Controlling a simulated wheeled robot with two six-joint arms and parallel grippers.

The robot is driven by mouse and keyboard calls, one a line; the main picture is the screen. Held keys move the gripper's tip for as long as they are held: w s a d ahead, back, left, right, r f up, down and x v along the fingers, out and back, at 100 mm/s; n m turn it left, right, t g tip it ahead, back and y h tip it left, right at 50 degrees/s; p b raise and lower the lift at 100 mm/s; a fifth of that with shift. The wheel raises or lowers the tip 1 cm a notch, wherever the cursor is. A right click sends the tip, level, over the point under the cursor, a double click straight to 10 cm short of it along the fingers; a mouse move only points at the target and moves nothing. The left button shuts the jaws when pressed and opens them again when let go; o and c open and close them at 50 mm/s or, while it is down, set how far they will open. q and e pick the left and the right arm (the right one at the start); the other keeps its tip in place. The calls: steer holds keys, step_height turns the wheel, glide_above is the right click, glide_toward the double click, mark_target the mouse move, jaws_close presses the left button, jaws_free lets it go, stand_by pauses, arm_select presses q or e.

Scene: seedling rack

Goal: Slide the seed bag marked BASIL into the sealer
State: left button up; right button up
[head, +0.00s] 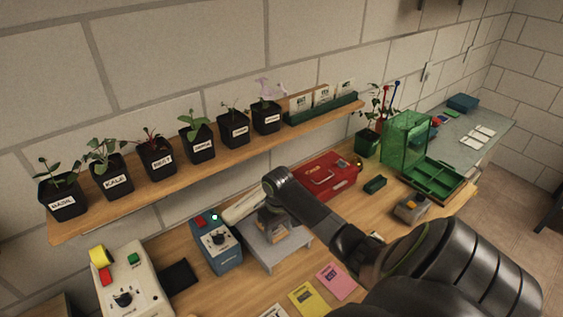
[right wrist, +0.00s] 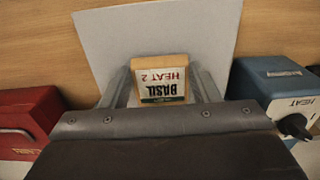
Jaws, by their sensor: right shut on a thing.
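The seed bag marked BASIL (right wrist: 162,82), tan with a white label that also reads HEAT 2, is between the fingers of my right gripper (right wrist: 162,88). The gripper is shut on it, above a pale grey platform (right wrist: 105,30). In the head view my right gripper (head: 272,226) is over that platform, and a small tan part of the bag shows below it. A blue unit (head: 217,254) with a dial, a red button and a pale bar stands just left of the platform. The right wrist view shows its HEAT label (right wrist: 285,100). My left gripper is out of view.
A beige machine (head: 135,270) with red and green buttons and a black pad (head: 179,277) are further left. A red case (head: 325,178) is behind my right arm. Yellow (head: 304,298) and pink (head: 337,280) packets lie in front. Potted seedlings line the shelf (head: 215,152) above.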

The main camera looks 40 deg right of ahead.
steer(key=shift+w+d+b, duration=0.15)
steer(key=shift+w+b, duration=0.3)
steer(key=shift+w, duration=0.8)
steer(key=shift+w+d+b, duration=0.1)
steer(key=shift+w+b, duration=0.3)
steer(key=shift+w, duration=0.8)
steer(key=o, duration=1.1)
steer(key=shift+c, duration=0.2)
steer(key=shift+r, duration=0.15)
step_height(320, 180, up, 12)
steer(key=shift+p, duration=0.4)
steer(key=shift+f, duration=0.2)
